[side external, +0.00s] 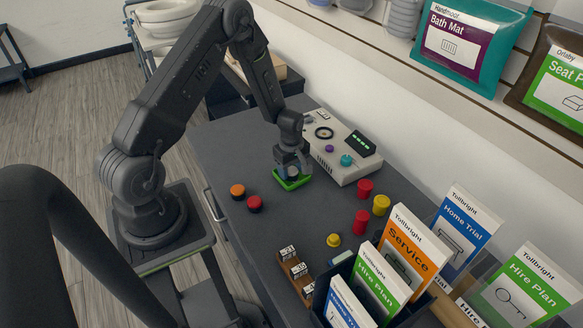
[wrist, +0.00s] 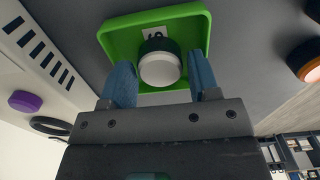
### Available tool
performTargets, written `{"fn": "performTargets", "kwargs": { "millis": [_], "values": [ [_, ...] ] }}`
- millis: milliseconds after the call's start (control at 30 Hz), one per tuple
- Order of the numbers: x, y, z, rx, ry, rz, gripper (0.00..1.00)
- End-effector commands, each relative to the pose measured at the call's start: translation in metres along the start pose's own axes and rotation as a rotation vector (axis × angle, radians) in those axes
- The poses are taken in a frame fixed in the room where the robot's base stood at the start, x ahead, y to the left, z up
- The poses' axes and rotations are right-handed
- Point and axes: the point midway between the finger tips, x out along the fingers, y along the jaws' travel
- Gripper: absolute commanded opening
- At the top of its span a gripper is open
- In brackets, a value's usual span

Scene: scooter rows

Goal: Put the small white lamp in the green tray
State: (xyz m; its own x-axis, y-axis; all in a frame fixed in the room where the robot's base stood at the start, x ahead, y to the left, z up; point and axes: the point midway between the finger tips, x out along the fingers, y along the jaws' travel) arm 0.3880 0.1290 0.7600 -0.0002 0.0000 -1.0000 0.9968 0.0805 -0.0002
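The green tray (wrist: 118,42) lies flat on the dark table beneath my gripper; its rim also shows in the side view (side external: 293,185). The small white lamp (wrist: 160,70), a short white cylinder with a dark green part, is over the tray floor in the wrist view, between my fingers. It appears to be in the tray, though its contact with the floor is hidden. My gripper (wrist: 161,82) has blue fingers, one on each side of the lamp, with a narrow gap visible at each side. In the side view my gripper (side external: 290,167) hides the lamp.
A grey-white control box (side external: 345,155) stands right behind the tray. Orange (side external: 237,191) and red (side external: 254,204) round pieces lie in front. Red (side external: 361,222) and yellow (side external: 381,205) cylinders stand to the right, near a wooden rack (side external: 296,275) and a leaflet holder.

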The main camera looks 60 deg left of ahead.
Motion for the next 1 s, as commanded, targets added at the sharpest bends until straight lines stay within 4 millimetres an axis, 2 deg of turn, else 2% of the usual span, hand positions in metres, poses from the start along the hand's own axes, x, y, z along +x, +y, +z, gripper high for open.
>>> {"fn": "performTargets", "kwargs": {
  "millis": [233,367,800,1000],
  "values": [
    [-0.001,0.000,0.000,0.000,0.000,0.000,0.56],
    [-0.012,0.001,0.000,0.000,0.001,0.003,0.56],
    [-0.098,0.000,0.000,0.000,0.002,0.004,0.56],
    [-0.119,0.000,0.000,0.001,0.001,0.001,0.56]
  ]
}}
